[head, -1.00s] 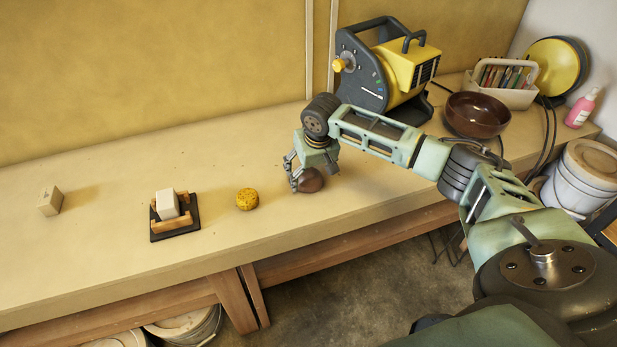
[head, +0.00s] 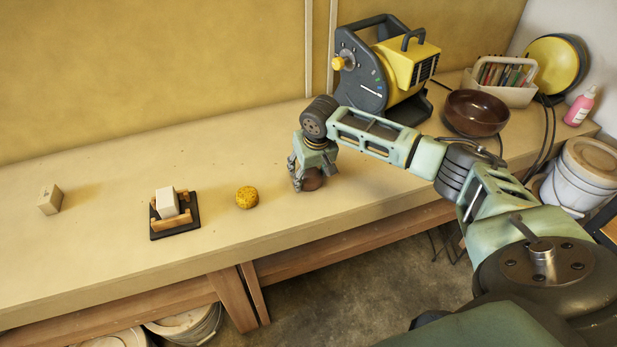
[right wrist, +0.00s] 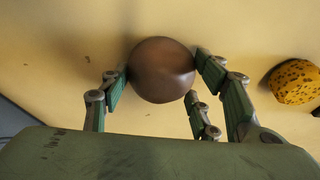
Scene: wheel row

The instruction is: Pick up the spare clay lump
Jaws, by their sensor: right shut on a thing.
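The spare clay lump (head: 313,181) is a brown, rounded ball on the bench, partly hidden behind my right gripper in the head view. My right gripper (head: 305,184) points down over it and is shut on it. In the right wrist view the lump (right wrist: 161,70) sits between the fingers of the gripper (right wrist: 162,76), with fingers touching it on both sides. I cannot tell whether the lump is clear of the bench top. My left gripper is not in view.
A yellow speckled sponge (head: 246,197) lies left of the lump. Further left are a pale block on a small wooden stand (head: 175,224) and another pale block (head: 49,200). Behind stand a yellow and grey machine (head: 388,70) and a brown bowl (head: 476,113). The bench's front edge is close.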

